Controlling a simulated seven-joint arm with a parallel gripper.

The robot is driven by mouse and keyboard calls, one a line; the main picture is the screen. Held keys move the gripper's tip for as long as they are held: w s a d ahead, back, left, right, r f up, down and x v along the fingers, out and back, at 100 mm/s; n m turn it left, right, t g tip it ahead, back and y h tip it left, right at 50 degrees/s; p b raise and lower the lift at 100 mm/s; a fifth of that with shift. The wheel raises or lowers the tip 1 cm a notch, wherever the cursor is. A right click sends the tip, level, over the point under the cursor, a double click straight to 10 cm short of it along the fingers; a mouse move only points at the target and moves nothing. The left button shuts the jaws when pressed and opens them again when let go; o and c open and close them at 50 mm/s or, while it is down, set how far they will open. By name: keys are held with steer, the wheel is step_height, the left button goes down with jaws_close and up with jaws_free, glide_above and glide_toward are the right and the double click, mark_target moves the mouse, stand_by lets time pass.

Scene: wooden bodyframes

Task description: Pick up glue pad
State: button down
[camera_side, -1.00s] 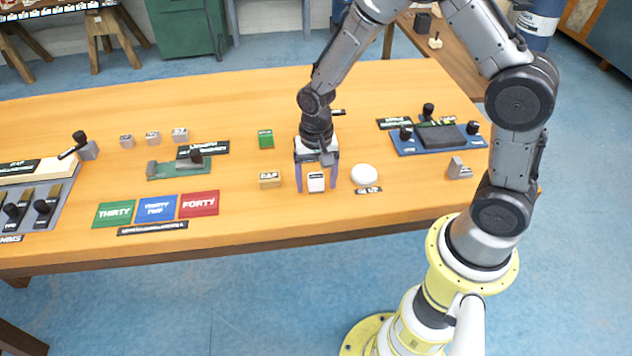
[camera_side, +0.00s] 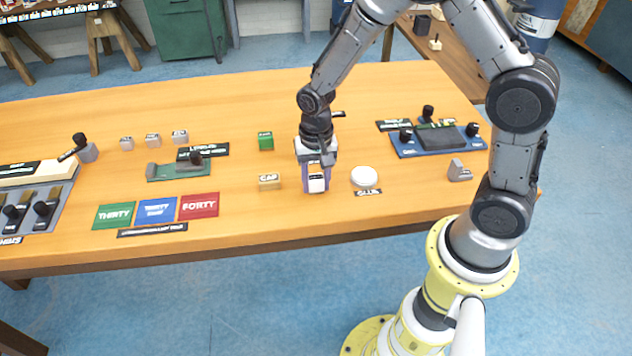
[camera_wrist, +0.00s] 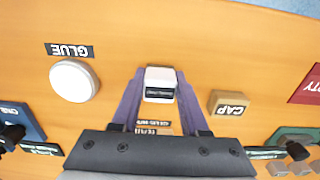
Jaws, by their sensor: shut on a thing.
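A white round pad (camera_side: 364,177) lies on the table just right of my gripper, with a GLUE label (camera_side: 367,192) at its front edge. In the wrist view the round pad (camera_wrist: 74,81) is at the left, next to its GLUE label (camera_wrist: 69,50), apart from my fingers. My gripper (camera_side: 316,187) has purple fingers, shut on a small white block (camera_wrist: 159,80) with a dark label. The block's label text is too small to read. The block is at table level; whether it touches the table I cannot tell.
A wooden CAP block (camera_side: 269,181) stands close to the left of my gripper. A green block (camera_side: 265,141) is behind it. A blue tray with black knobs (camera_side: 437,138) lies at the right, and a grey piece (camera_side: 459,170) in front of it. Coloured number cards (camera_side: 157,209) lie left.

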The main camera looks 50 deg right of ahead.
mark_target(317, 178)
steer(key=shift+r, duration=0.45)
step_height(317, 178, up, 2)
steer(key=shift+s+r, duration=0.1)
steer(key=shift+r, duration=0.1)
steer(key=s+r, duration=0.9)
steer(key=s, duration=0.4)
steer(key=shift+s+d+r, duration=0.2)
steer(key=shift+s+d, duration=0.05)
steer(key=shift+s, duration=0.15)
steer(key=c, duration=1)
jaws_free()
steer(key=shift+c, duration=0.2)
jaws_close()
